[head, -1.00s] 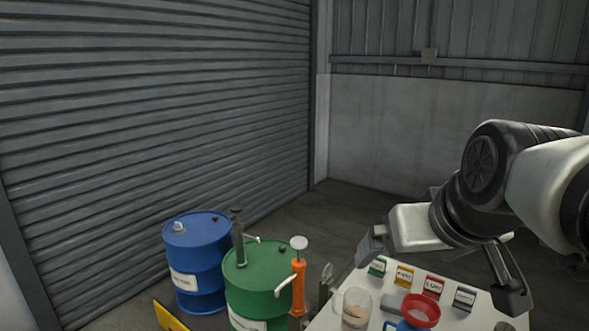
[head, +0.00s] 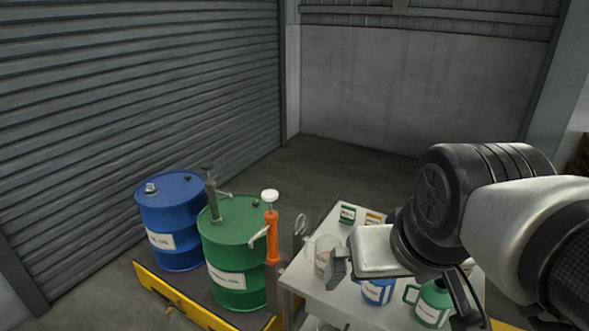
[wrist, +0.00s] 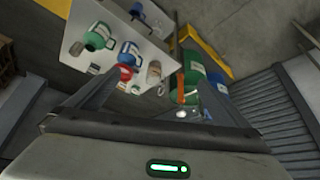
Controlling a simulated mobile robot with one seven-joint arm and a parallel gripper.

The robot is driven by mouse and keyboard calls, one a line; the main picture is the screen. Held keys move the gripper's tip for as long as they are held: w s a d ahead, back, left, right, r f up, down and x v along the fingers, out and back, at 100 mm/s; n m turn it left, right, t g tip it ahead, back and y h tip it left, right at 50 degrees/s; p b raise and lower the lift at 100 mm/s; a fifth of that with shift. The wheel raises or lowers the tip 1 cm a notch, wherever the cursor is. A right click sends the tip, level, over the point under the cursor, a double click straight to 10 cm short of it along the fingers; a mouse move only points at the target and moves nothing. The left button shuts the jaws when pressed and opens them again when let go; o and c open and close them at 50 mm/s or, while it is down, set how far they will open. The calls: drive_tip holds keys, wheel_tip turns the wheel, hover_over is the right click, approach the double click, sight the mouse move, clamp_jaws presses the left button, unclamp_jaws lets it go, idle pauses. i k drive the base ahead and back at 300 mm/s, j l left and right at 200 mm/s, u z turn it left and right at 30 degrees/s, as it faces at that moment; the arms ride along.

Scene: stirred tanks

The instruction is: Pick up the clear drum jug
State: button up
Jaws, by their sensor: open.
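The clear drum jug (head: 321,258) is a see-through vessel with some brownish content low in it. It stands on the white table (head: 312,281) near its left edge, partly behind one finger of my gripper in the head view. It also shows small in the wrist view (wrist: 154,73), ahead of and between the fingers. My gripper (head: 402,298) is open, with its fingers wide apart above the table and nothing between them. It is apart from the jug, which is below and beyond it.
A blue jug (head: 377,293) and a green jug (head: 431,303) stand to the right of the clear one. A red funnel (wrist: 126,72) shows by the blue jug. A green drum (head: 237,255) with an orange pump (head: 271,235) and a blue drum (head: 180,222) stand left on a yellow-edged pallet (head: 160,290).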

sight(325, 244)
drive_tip(key=i+j+z, duration=0.35)
drive_tip(key=j, duration=0.35)
drive_tip(key=i+j+z, duration=0.2)
drive_tip(key=j, duration=0.15)
drive_tip(key=i+j+z, duration=0.2)
drive_tip(key=j, duration=0.2)
drive_tip(key=k, duration=0.05)
